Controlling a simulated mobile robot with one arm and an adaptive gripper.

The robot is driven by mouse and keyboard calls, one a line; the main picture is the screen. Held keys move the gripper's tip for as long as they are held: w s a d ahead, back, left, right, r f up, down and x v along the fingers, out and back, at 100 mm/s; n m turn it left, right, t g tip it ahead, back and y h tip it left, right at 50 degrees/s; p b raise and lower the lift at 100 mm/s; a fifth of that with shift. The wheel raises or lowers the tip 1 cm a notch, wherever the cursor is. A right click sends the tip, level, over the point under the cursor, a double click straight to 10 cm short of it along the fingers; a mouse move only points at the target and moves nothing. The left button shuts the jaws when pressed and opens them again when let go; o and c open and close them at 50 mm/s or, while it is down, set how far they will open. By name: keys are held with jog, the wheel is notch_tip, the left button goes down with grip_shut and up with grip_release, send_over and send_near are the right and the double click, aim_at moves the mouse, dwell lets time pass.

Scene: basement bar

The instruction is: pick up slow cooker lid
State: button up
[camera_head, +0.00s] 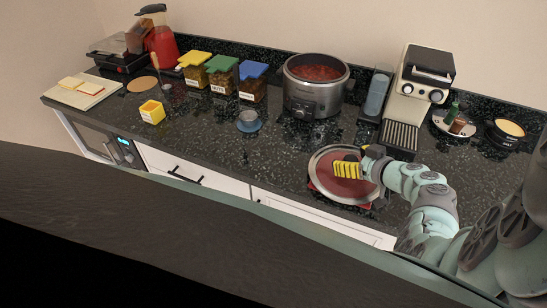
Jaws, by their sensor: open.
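The slow cooker lid (322,170) looks like a round, glassy disc with a pale metal rim, lying on the dark countertop near its front edge. Something red shows under its lower right side. My gripper (346,169) is over the right half of the lid, with its yellow-padded fingers pointing left. I cannot tell whether the fingers touch the lid. The gripper hides part of the lid's middle, and no knob is clearly visible. The slow cooker (313,98) stands open behind the lid, with red food inside.
A coffee machine (418,85) stands behind my arm, with a plate of small items (440,120) to its right. Lidded jars (220,79), a blender (160,40) and a cutting board (95,88) are at the left.

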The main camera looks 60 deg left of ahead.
jog(key=shift+a, duration=0.1)
grip_shut()
dwell(0.8)
